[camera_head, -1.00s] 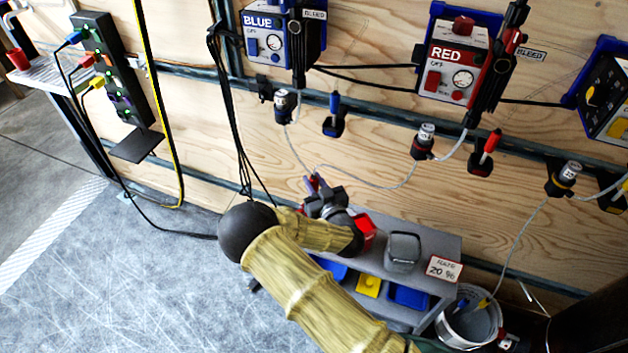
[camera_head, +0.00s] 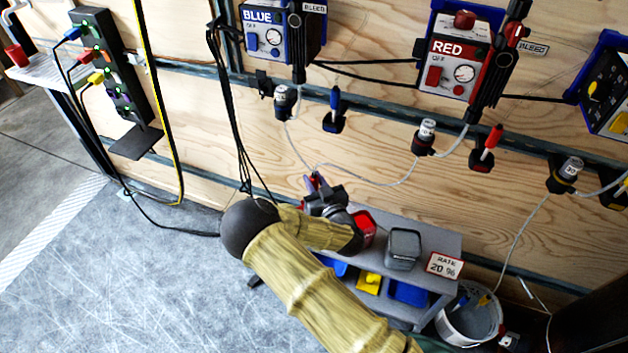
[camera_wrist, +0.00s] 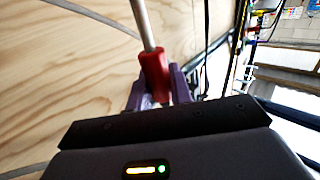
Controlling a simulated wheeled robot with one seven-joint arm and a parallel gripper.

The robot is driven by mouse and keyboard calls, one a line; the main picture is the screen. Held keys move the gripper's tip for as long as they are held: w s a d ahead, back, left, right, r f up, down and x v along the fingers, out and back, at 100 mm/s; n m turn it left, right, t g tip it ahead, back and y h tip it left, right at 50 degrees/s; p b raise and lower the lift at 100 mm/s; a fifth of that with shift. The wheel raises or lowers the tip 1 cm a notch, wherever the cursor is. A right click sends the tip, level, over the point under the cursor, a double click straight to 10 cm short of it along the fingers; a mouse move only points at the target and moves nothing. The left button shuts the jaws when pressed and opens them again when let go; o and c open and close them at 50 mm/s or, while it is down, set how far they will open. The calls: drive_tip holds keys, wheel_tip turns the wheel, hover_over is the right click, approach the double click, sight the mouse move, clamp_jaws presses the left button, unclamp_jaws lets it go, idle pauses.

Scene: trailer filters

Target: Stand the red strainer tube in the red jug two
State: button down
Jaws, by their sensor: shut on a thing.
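My gripper (camera_head: 313,182) is over the back left end of the grey shelf unit, in front of the plywood wall. In the wrist view its purple fingers (camera_wrist: 158,92) are shut on the red grip of a tube (camera_wrist: 153,72), which I take for the red strainer tube. Its pale shaft points up in that picture and its far end is out of frame. In the head view the tube is hardly seen. A red jug (camera_head: 366,228) stands on the shelf top just right of my gripper, partly hidden by my wrist. No number on it can be read.
A grey jug (camera_head: 403,245) stands right of the red one, beside a "RATE 20 %" card (camera_head: 444,265). A white bucket (camera_head: 470,318) is at the shelf's right. Another red-topped tube (camera_head: 490,146) sits in a wall holder. Black cables (camera_head: 240,150) hang left of my gripper.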

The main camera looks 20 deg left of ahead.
drive_tip(key=shift+f+b, duration=0.35)
drive_tip(key=shift+f, duration=0.3)
idle(0.4)
drive_tip(key=c, duration=1.2)
unclamp_jaws()
drive_tip(key=shift+o, duration=0.2)
drive_tip(key=v, duration=1.7)
drive_tip(key=shift+s+b, duration=0.25)
drive_tip(key=shift+b, duration=0.2)
drive_tip(key=shift+d, duration=0.1)
